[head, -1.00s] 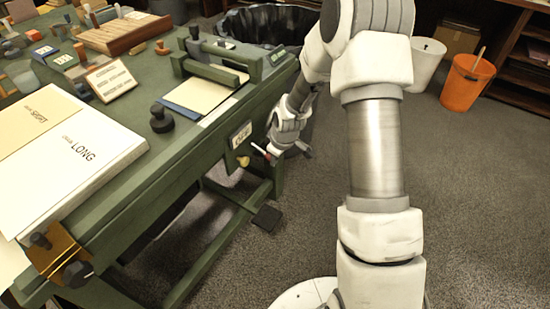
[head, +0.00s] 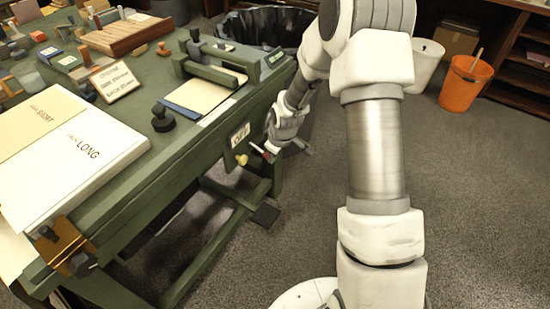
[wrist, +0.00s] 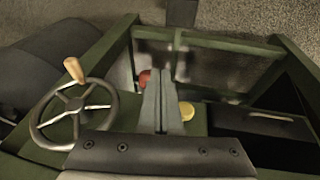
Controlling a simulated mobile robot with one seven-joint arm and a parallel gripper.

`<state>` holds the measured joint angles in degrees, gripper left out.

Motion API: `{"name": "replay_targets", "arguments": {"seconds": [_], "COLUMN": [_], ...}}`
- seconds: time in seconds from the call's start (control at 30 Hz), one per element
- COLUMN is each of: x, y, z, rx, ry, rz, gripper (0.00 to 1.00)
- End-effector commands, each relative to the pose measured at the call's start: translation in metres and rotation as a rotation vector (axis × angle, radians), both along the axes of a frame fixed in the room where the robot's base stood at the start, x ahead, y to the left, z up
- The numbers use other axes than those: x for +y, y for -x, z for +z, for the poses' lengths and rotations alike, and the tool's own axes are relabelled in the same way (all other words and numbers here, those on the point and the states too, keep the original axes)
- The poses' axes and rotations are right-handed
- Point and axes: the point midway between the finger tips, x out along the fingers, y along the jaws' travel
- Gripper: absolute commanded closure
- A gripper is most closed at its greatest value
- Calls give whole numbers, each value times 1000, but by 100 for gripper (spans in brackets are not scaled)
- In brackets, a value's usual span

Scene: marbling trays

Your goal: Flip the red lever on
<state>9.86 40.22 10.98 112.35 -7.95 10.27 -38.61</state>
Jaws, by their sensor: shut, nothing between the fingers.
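The red lever (head: 266,156) shows as a small red part with a pale piece on the end of the green bench, below a small framed label plate (head: 240,134). In the wrist view a rounded red part (wrist: 144,78) shows just left of my gripper's fingers, partly hidden by them. My gripper (wrist: 161,85) is shut and empty, its two fingers together. In the head view my gripper is beside the lever and hides part of it; I cannot tell whether they touch. The lever's exact tilt and the label's wording are too small to tell.
A yellow knob (head: 241,159) sits close to the lever; it is right of the fingers in the wrist view (wrist: 186,111). A spoked handwheel (wrist: 74,115) is at left there. A dark bin (head: 268,22) stands behind the bench. Open floor lies right of my arm.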

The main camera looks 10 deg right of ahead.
Motion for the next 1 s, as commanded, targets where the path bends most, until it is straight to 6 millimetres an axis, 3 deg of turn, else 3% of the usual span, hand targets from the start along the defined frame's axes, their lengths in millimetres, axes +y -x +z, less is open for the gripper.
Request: {"name": "replay_targets", "arguments": {"seconds": [0.07,0.43,0.67,1.0], "x": [2,-36,-43,-44], "y": [-1,54,67,68], "z": [9,55,63,63], "rx": [-1,0,0,0], "ry": [0,0,0,0], "rz": [1,-3,0,0], "gripper": [100,100,100,100]}}
